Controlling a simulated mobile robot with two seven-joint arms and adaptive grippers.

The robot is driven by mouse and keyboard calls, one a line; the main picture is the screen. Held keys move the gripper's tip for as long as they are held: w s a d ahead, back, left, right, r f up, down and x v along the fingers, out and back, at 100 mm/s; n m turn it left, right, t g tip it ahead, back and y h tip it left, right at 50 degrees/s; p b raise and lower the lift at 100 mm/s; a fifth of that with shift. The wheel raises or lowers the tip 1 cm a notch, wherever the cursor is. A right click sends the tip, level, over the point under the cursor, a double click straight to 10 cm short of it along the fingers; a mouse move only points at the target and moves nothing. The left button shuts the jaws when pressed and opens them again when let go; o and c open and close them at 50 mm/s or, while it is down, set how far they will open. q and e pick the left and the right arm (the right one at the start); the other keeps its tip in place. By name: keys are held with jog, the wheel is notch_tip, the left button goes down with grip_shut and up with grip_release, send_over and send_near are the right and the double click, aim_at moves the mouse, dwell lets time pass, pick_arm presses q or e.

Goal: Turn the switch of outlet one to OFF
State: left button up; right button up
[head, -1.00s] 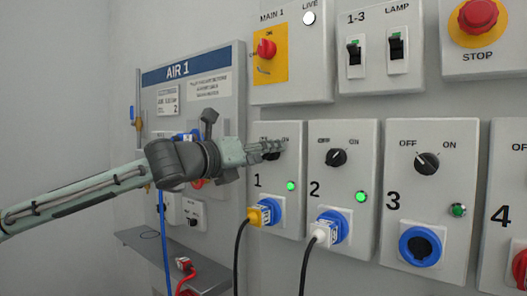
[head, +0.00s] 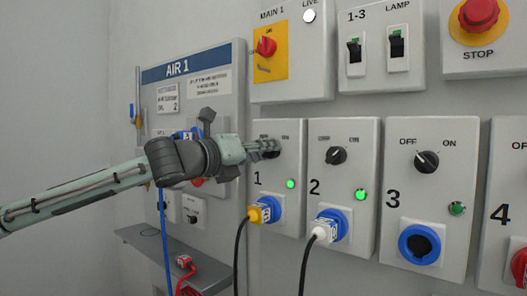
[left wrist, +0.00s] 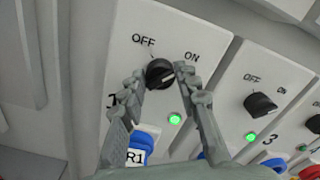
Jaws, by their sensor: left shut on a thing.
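The panel of outlet one (head: 290,215) is grey, with a "1", a lit green lamp (head: 290,184) and a blue socket holding a yellow plug (head: 265,211). Its black switch knob (left wrist: 159,74) sits below the OFF and ON labels, OFF to the left and ON to the right. My left gripper (head: 268,148) reaches in from the left and covers most of the knob in the head view. In the left wrist view its fingers (left wrist: 158,78) are shut on the knob, one on each side. Which label the knob points to is unclear. My right gripper is out of view.
Outlet two (head: 336,156) is close on the right, with a lit green lamp and a white plug (head: 325,228). Outlet three (head: 427,162) has an empty blue socket. The AIR 1 panel (head: 215,110) is behind my left arm. A shelf (head: 150,240) juts out below.

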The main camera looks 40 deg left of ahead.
pick_arm(q)
jog(key=n+b, duration=0.1)
jog(key=n, duration=1.6)
jog(key=shift+f, duration=0.1)
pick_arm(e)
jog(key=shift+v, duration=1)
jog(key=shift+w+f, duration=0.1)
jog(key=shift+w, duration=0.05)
pick_arm(q)
jog(key=o, duration=1.1)
